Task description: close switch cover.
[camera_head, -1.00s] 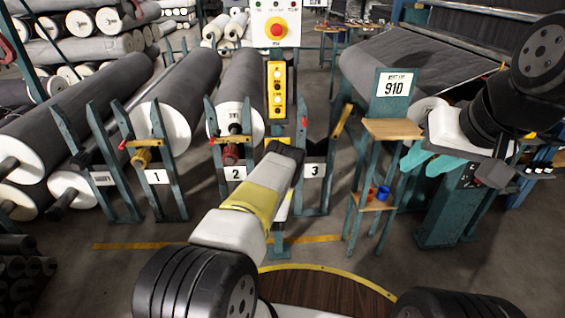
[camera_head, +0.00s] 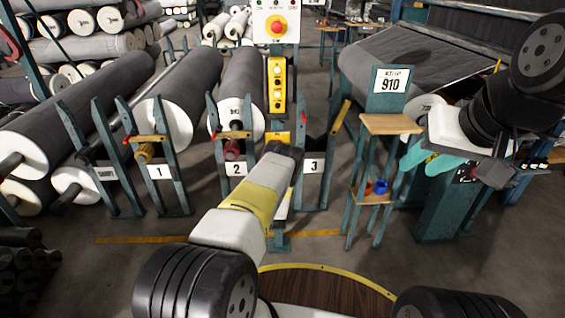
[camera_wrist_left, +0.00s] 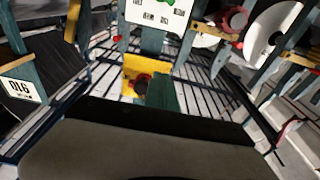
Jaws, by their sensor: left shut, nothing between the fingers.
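A small yellow box (camera_head: 279,137) sits on the teal post below the button panel, largely hidden behind the end of my left arm. In the left wrist view the yellow box (camera_wrist_left: 131,68) is seen close, with a dark round part inside. I cannot clearly make out its cover. My left gripper is in front of it; teal fingers (camera_wrist_left: 162,93), shut and empty, reach over its lower right part. Whether they touch it I cannot tell. My right gripper (camera_head: 428,156) hangs at the right with its teal fingers apart and nothing visible between them.
The yellow button panel (camera_head: 277,85) and white plate with a red button (camera_head: 276,26) stand above. Large grey rolls (camera_head: 186,92) on teal stands fill the left. A wooden-topped stand (camera_head: 390,124) with a 910 sign is right of the post, near my right gripper.

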